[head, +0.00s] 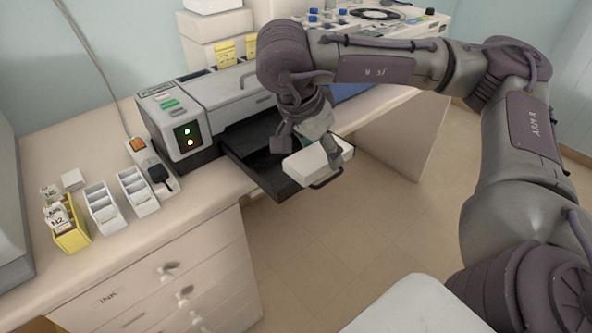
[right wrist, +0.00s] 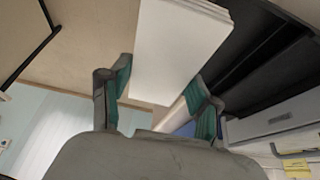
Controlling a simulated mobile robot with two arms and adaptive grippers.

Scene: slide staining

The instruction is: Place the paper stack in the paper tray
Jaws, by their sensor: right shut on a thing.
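The white paper stack (head: 308,166) is held over the outer right part of the open black paper tray (head: 260,174), which is pulled out from the front of the grey printer (head: 225,98). My right gripper (head: 312,150) is shut on the stack from above. In the right wrist view the stack (right wrist: 178,45) shows between the green-padded fingers (right wrist: 162,88), and the dark tray (right wrist: 262,65) lies to the right. I cannot tell whether the stack touches the tray floor. My left gripper is not in view.
A dark card reader (head: 160,175) on a white base, white slotted racks (head: 103,212) and a yellow slide box (head: 72,238) stand on the counter left of the printer. Beyond the tray's outer edge is open floor (head: 330,240).

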